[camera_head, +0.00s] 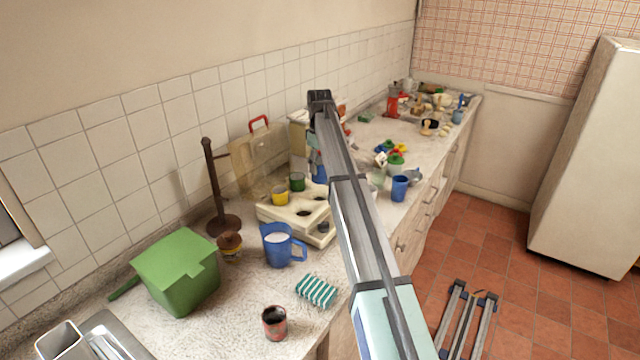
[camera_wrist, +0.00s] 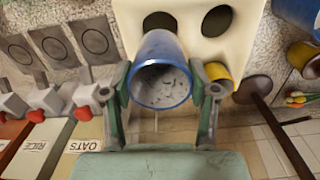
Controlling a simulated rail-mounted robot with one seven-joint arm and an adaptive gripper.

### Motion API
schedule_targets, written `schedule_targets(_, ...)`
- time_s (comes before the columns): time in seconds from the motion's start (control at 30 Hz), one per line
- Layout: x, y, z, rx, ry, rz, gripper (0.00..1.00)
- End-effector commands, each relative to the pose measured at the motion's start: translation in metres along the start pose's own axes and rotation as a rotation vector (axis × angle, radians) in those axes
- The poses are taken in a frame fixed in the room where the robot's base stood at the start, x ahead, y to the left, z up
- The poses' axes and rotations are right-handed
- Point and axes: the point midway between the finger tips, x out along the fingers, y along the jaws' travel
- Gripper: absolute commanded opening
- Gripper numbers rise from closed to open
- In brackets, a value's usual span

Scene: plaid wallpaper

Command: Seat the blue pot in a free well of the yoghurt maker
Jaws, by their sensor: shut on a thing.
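The blue pot (camera_wrist: 162,88) is between the fingers of my gripper (camera_wrist: 165,84), which is shut on it. Its open rim faces the wrist camera. In the head view the blue pot (camera_head: 320,174) is partly hidden by my arm. The cream yoghurt maker (camera_head: 279,213) stands on the counter. The wrist view shows two dark empty wells in the yoghurt maker (camera_wrist: 188,24), beyond the pot. I cannot tell whether the blue pot touches the yoghurt maker.
A blue jug (camera_head: 278,246) stands close in front of the yoghurt maker. A brown stand (camera_head: 222,222) and a small jar (camera_head: 230,248) are to its left. Canisters labelled OATS and RICE (camera_wrist: 60,148) are near my gripper. A blue cup (camera_head: 399,190) stands right of my arm.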

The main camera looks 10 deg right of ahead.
Motion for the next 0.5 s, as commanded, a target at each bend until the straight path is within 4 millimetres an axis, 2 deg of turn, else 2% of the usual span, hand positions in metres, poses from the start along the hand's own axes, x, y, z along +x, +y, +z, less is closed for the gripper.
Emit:
schedule_targets(0.1,0.023,-0.001,0.001,0.0,-0.002,-0.002,0.14)
schedule_targets(0.2,0.038,-0.001,0.001,0.0,-0.001,-0.001,0.14)
schedule_targets(0.5,0.058,-0.001,0.0,0.0,0.0,0.0,0.14)
